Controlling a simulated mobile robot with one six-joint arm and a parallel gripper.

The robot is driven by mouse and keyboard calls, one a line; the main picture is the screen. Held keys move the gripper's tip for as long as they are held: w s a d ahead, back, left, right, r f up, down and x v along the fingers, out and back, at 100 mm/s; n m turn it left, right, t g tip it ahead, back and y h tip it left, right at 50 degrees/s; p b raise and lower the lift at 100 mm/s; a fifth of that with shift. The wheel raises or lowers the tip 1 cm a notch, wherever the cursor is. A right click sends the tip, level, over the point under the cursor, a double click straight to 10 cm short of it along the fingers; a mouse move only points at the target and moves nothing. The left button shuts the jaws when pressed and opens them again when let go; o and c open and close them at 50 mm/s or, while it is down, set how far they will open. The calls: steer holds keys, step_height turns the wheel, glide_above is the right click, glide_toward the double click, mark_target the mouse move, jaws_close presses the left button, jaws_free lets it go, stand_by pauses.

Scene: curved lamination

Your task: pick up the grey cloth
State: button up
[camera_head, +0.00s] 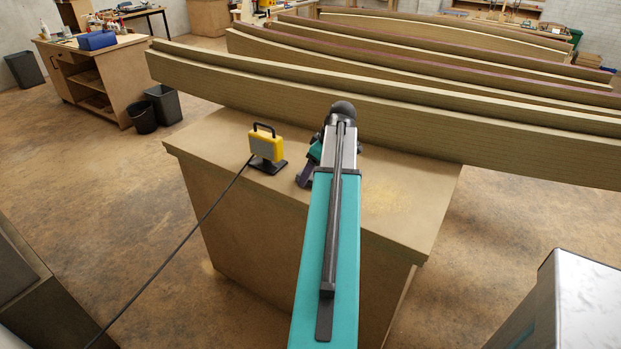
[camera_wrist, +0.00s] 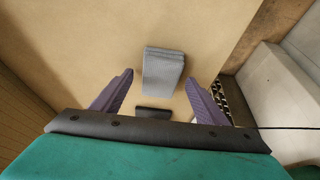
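The grey cloth (camera_wrist: 163,72) lies folded in a small block on the tan bench top in the wrist view. My gripper (camera_wrist: 160,78) is open, with its two purple fingers spread. The cloth lies between and just beyond the fingertips, with a gap on each side, and I see no contact. How high the fingertips are above the bench is hard to tell. In the head view my gripper (camera_head: 306,174) is partly hidden behind my teal arm over the bench, and the cloth does not show there.
A yellow work lamp (camera_head: 266,145) with a black cable stands on the bench (camera_head: 225,160), left of my arm. Long curved beams (camera_head: 420,125) run along the bench's far side. A small dark item (camera_wrist: 153,114) lies near the cloth. Sawdust covers the bench's right part.

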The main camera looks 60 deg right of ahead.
steer(key=c, duration=1)
steer(key=shift+r, duration=0.15)
steer(key=shift+r+b, duration=0.45)
steer(key=shift+r, duration=0.65)
steer(key=s+d+b, duration=0.1)
steer(key=s+d, duration=0.1)
steer(key=s, duration=0.2)
steer(key=s+d+r+b, duration=0.1)
steer(key=s+d, duration=0.2)
steer(key=s, duration=0.2)
steer(key=s+d+r+b, duration=0.1)
steer(key=s+d, duration=0.2)
steer(key=s, duration=0.2)
steer(key=shift+r, duration=0.25)
